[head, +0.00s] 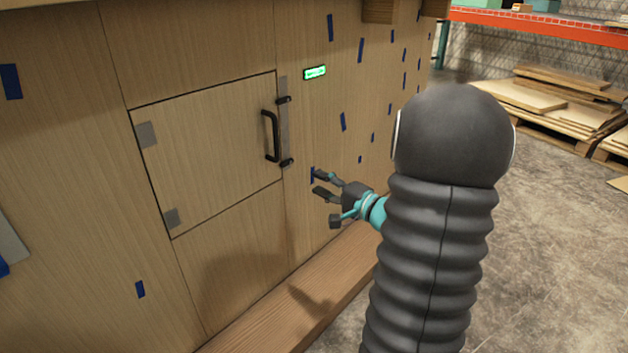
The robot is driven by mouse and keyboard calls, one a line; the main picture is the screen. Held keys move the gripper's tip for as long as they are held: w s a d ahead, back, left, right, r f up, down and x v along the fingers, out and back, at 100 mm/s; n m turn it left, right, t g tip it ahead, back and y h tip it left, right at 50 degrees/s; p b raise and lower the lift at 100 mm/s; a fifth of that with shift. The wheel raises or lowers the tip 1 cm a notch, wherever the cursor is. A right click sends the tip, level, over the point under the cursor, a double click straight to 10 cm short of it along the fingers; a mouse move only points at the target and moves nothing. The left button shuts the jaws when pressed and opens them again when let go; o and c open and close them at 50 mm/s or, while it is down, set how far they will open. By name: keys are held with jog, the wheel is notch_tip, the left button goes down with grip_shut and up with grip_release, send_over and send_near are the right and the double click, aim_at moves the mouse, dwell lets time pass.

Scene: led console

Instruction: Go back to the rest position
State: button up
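My gripper (322,184) is at the centre of the head view, in front of the wooden panel wall, below and to the right of the black door handle. Its dark fingers are spread apart and nothing shows between them. The fingertips are close to a small blue tape mark on the wall; I cannot tell whether they touch it. My arm fills the right middle of the view and hides part of the wall and floor.
A square wooden door (205,150) is shut in the wall, with a black handle (270,136). A lit green LED display (315,72) sits above right. A wooden beam (300,300) runs along the wall's foot. Wood pallets (560,105) stand at back right. Concrete floor (560,260) is clear.

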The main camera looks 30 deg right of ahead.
jog(key=s+a+f+m+g+y, duration=0.1)
jog(key=s+a+f+g+y, duration=0.1)
jog(key=s+a+f+g, duration=0.3)
jog(key=s+a+f+n+g+p, duration=0.1)
jog(key=s+a+n+g+p, duration=0.3)
jog(key=s+a+g, duration=0.5)
jog(key=s+a+r+n+t+h+p, duration=0.1)
jog(key=s+a+r+n+h+p, duration=0.1)
jog(key=r, duration=0.4)
jog(key=s+a+r+n+h+p, duration=0.2)
jog(key=s+r+n+h, duration=0.1)
jog(key=s+r+n, duration=0.2)
jog(key=s+a+r+n+t+h+p, duration=0.1)
jog(key=s+a+r+n+h+p, duration=0.1)
jog(key=r, duration=0.6)
jog(key=s+a+n, duration=0.1)
jog(key=s+n, duration=0.1)
jog(key=shift+s+t+h+p, duration=0.3)
jog(key=shift+s+h+p, duration=0.05)
jog(key=shift+h, duration=0.05)
